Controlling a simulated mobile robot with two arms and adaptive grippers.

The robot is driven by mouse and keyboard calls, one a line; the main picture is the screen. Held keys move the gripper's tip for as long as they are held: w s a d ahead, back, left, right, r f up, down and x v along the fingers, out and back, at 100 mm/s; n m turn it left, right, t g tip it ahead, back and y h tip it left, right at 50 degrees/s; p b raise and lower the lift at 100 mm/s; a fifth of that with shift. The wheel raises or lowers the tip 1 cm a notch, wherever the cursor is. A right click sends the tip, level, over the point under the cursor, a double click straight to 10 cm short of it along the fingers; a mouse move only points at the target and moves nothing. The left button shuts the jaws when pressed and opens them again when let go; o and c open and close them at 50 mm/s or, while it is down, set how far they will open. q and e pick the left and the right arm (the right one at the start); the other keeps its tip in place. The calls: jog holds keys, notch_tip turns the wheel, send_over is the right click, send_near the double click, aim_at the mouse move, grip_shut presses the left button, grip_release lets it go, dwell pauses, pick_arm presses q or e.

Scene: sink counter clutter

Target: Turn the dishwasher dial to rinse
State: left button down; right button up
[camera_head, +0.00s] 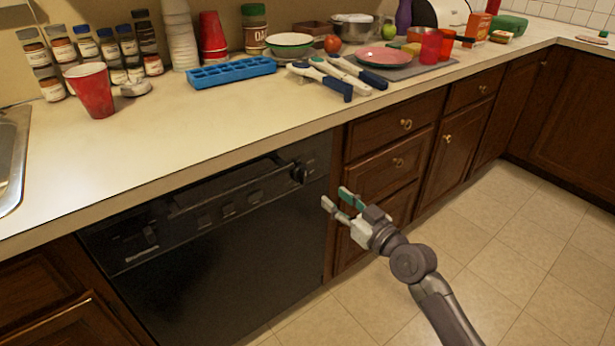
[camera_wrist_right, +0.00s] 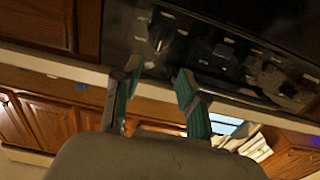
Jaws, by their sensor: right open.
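The black dishwasher (camera_head: 225,250) is built in under the counter. Its dial (camera_head: 299,173) is a dark knob at the right end of its control panel, just below the counter edge. My right gripper (camera_head: 336,202) is open and empty, in front of the cabinet front just right of the dishwasher, below and to the right of the dial and apart from it. In the right wrist view, my two green-padded fingers (camera_wrist_right: 152,92) are spread, with the dark dishwasher panel (camera_wrist_right: 225,60) beyond them. A dark knob shape (camera_wrist_right: 160,32) shows on that panel. My left gripper is not in view.
Wooden drawers (camera_head: 385,165) with brass knobs stand right of the dishwasher. The counter (camera_head: 170,125) above holds a red cup (camera_head: 91,91), a blue ice tray (camera_head: 232,72), utensils and other clutter. The tiled floor (camera_head: 510,255) at right is clear.

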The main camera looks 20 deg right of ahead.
aim_at(305, 174)
jog(key=x, duration=1.1)
jog(key=shift+w+f, duration=0.1)
jog(key=shift+f, duration=0.05)
grip_shut()
